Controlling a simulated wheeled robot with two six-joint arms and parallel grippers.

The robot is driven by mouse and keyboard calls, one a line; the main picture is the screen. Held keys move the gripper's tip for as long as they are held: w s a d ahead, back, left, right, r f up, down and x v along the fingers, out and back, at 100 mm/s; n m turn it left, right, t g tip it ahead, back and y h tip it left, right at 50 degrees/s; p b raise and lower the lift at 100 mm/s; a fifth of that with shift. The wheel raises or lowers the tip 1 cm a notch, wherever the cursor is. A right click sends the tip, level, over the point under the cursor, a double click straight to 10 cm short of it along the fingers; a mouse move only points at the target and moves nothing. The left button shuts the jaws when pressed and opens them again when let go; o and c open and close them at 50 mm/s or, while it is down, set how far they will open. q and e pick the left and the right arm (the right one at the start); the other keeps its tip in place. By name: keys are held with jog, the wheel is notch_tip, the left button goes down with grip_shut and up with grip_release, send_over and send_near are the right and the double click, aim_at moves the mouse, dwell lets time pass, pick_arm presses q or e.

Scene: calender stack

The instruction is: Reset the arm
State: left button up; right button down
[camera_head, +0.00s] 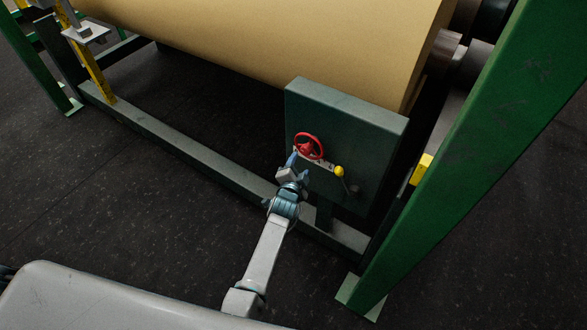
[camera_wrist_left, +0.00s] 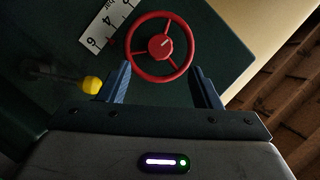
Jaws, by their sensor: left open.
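My left arm reaches forward from the bottom of the head view to a dark green control box. My left gripper (camera_head: 294,160) is just in front of the box, close to the red handwheel (camera_head: 308,146). In the left wrist view the left gripper (camera_wrist_left: 162,82) has its two blue fingers apart, with nothing between them. The red handwheel (camera_wrist_left: 161,46) shows just beyond the fingertips, and I cannot tell whether they touch it. A lever with a yellow knob (camera_head: 339,171) is right of the wheel; the yellow knob (camera_wrist_left: 92,84) also shows left of the fingers. My right gripper is not visible.
The control box (camera_head: 345,125) stands below a large tan roll (camera_head: 290,35). A green post (camera_head: 460,150) rises at the right with a yellow block (camera_head: 421,169) beside it. A low steel beam (camera_head: 190,148) runs along the floor. Dark floor (camera_head: 120,215) is clear at left.

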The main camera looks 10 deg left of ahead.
pick_arm(q)
jog(key=s+a+f+m+g+b, duration=0.2)
jog(key=s+f+m, duration=0.5)
jog(key=f+m, duration=0.35)
jog(key=s+a+f+m+g+b, duration=0.2)
jog(key=s+f+m, duration=0.5)
jog(key=f+m, duration=0.4)
jog(key=s+a+f+m+g+b, duration=0.2)
jog(key=s+f+m+b, duration=0.1)
jog(key=s+f+m, duration=0.75)
jog(key=s+a+f+m+g+b, duration=0.1)
jog(key=s+a+f+m+g, duration=0.1)
jog(key=s+a+f+m, duration=0.2)
jog(key=s+a+f+m+g+y+b, duration=0.1)
jog(key=s+a+f+m, duration=0.4)
jog(key=s+f+m, duration=0.5)
jog(key=s+a+f+m+g+b, duration=0.3)
jog(key=s+f+m, duration=0.4)
jog(key=s+m, duration=0.7)
jog(key=s+a+g, duration=0.1)
jog(key=s+g, duration=0.1)
jog(key=s, duration=0.4)
jog(key=shift+s+a+f+m+y, duration=0.3)
jog(key=shift+a+m, duration=0.05)
jog(key=shift+m, duration=0.05)
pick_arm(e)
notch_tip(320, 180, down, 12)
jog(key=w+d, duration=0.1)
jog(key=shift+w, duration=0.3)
